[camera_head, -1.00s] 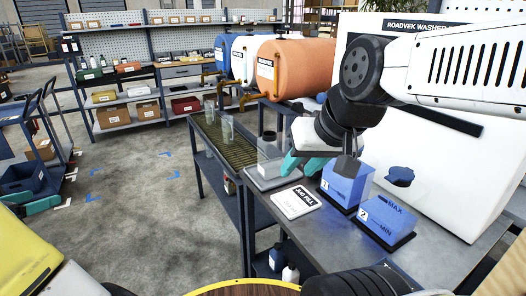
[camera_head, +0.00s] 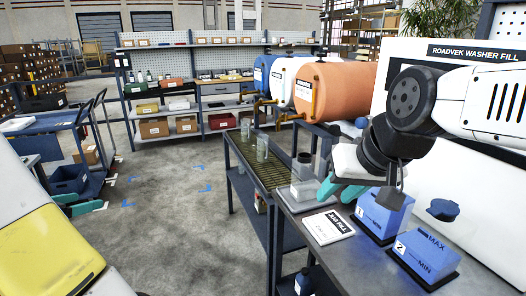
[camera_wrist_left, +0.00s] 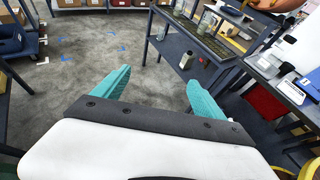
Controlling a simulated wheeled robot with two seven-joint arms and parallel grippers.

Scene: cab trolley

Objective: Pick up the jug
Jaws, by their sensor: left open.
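Two clear jugs stand on the slatted rack of the bench in the head view, the farther jug (camera_head: 246,129) and the nearer jug (camera_head: 262,149). A third clear container (camera_head: 303,172) stands at the near end of the rack, close beside my right gripper. My right gripper (camera_head: 338,192) has teal fingers pointing down-left; whether it touches that container I cannot tell. My left gripper (camera_head: 72,204) is low at the far left, well away from the jugs. In the left wrist view its teal fingers (camera_wrist_left: 157,95) are spread, with only floor between them.
A "JUG FILL" card (camera_head: 327,227) lies on the grey bench, left of blue blocks numbered 1 (camera_head: 383,211) and 2 (camera_head: 428,255). Blue, white and orange drums (camera_head: 335,90) with taps stand behind the rack. A blue trolley (camera_head: 60,125) is at left. The floor between is clear.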

